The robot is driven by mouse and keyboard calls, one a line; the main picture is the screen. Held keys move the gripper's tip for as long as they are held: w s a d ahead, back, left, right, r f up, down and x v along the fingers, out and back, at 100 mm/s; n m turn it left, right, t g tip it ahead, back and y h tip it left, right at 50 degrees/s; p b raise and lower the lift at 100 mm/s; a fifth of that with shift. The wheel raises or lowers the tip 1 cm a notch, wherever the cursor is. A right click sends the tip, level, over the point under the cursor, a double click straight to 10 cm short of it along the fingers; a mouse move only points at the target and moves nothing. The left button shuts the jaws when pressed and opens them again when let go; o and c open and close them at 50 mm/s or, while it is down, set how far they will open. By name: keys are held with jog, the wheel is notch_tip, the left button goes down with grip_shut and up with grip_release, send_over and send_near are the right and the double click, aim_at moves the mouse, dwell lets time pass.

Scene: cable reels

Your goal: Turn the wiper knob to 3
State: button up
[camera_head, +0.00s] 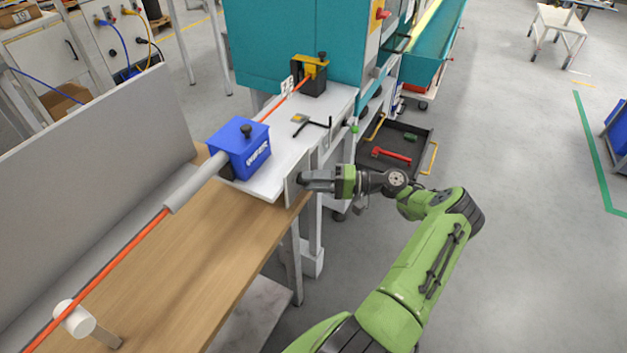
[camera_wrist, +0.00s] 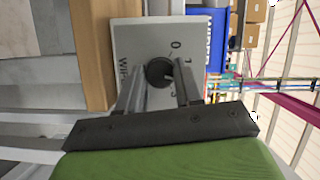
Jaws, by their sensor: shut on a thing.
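The wiper knob (camera_wrist: 158,72) is a small dark round knob on a grey panel plate (camera_wrist: 130,42) in the wrist view. The plate carries "WIPER" lettering and a few scale marks, seen sideways; a 0 is readable. My gripper (camera_wrist: 160,76) has its two fingers on either side of the knob and is shut on it. The knob's pointer cannot be made out. In the head view my gripper (camera_head: 306,181) is at the front panel (camera_head: 291,190) of the white bench, and it hides the knob.
A blue box marked WIPER (camera_head: 240,148) stands on the white bench (camera_head: 275,172), with an orange cable (camera_head: 130,240) running through. A wooden table (camera_head: 215,270) is at left.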

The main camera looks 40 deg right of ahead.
jog(key=shift+f+m+t+y+b, duration=0.2)
jog(key=shift+m+t, duration=0.35)
jog(key=shift+m, duration=0.9)
jog(key=shift+r+m+t+y+b, duration=0.15)
jog(key=shift+m+t+b, duration=0.35)
jog(key=shift+m, duration=1)
jog(key=shift+f+m+t+y+b, duration=0.15)
jog(key=shift+m+t, duration=0.5)
jog(key=shift+m, duration=0.8)
jog(key=o, duration=1)
jog(key=shift+o, duration=0.2)
jog(key=b+v, duration=0.2)
jog(key=v, duration=1.3)
jog(key=shift+s+b, duration=0.35)
jog(key=shift+b, duration=0.05)
